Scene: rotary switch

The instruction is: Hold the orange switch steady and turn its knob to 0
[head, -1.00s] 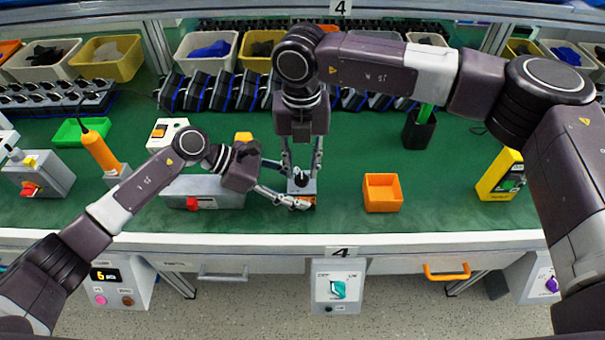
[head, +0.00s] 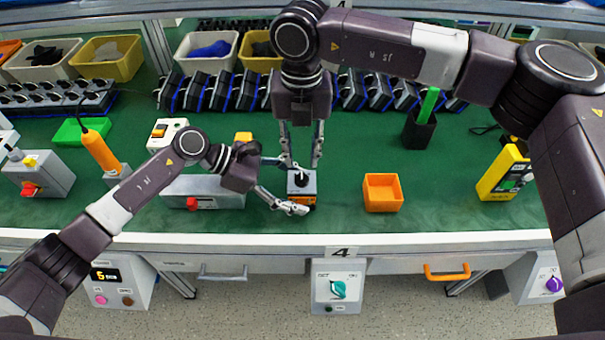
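The orange switch (head: 309,196) stands near the table's front edge, with a grey top and a black knob (head: 300,180). The knob's pointer direction and the marks are too small to read. My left gripper (head: 297,184) is at the switch from the left, its fingers spread, one behind the switch and one in front at its lower left. It looks open; I cannot tell whether a finger touches the housing. My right gripper (head: 302,164) points down just above and behind the knob. Its two fingers are apart with nothing between them.
An orange bin (head: 382,207) stands to the right of the switch. A grey box with a red knob (head: 192,203) lies to the left, behind my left arm. A row of dark blue-edged devices (head: 215,92) is behind. Green table between switch and bin is clear.

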